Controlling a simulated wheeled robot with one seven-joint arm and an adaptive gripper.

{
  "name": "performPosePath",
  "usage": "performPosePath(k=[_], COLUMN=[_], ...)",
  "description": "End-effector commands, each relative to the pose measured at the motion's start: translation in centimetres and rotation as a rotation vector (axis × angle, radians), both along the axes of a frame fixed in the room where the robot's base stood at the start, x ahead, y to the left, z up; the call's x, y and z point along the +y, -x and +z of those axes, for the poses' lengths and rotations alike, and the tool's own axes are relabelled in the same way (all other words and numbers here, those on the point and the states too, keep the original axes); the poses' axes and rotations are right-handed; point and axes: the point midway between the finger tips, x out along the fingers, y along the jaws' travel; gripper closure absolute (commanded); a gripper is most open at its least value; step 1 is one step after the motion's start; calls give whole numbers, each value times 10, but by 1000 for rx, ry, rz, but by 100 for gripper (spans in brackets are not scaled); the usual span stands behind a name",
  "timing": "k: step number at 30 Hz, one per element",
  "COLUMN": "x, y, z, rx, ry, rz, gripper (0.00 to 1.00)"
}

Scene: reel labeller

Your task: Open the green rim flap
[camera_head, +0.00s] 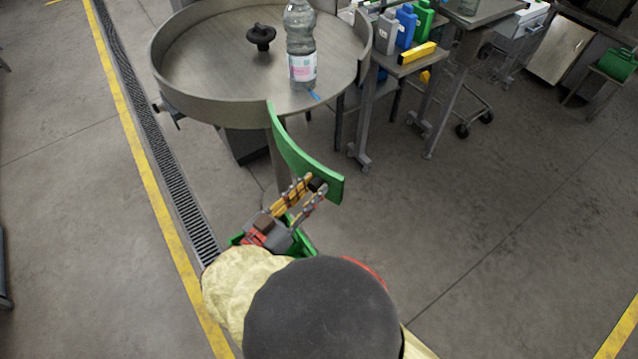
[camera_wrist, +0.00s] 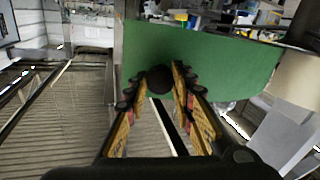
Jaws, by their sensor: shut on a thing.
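The green rim flap (camera_head: 300,160) is a curved strip on the near side of the round grey table (camera_head: 200,106). It is swung outward from the table's rim, with its left end at the rim and its free end toward me at the right. A gap in the rim shows behind it. My gripper (camera_head: 314,184) is at the free end, shut on a dark round knob. In the wrist view the flap (camera_wrist: 200,58) fills the upper middle, and the black knob (camera_wrist: 159,79) sits between my gripper's fingertips (camera_wrist: 160,82).
A clear bottle (camera_head: 301,45) with a pink and white label and a black knobbed part (camera_head: 261,37) stand on the round table. A side table at the right holds blue (camera_head: 406,27), green and grey containers and a yellow item (camera_head: 417,53). Floor right of the flap is clear.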

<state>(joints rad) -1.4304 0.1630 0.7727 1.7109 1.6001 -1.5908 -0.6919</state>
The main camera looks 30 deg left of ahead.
Motion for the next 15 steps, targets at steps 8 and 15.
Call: performPosePath(k=[8,15], x=[4,4], y=[0,0], z=[5,5], rx=[-5,-6], ry=[-7,-8], rz=[0,0], gripper=[100,69])
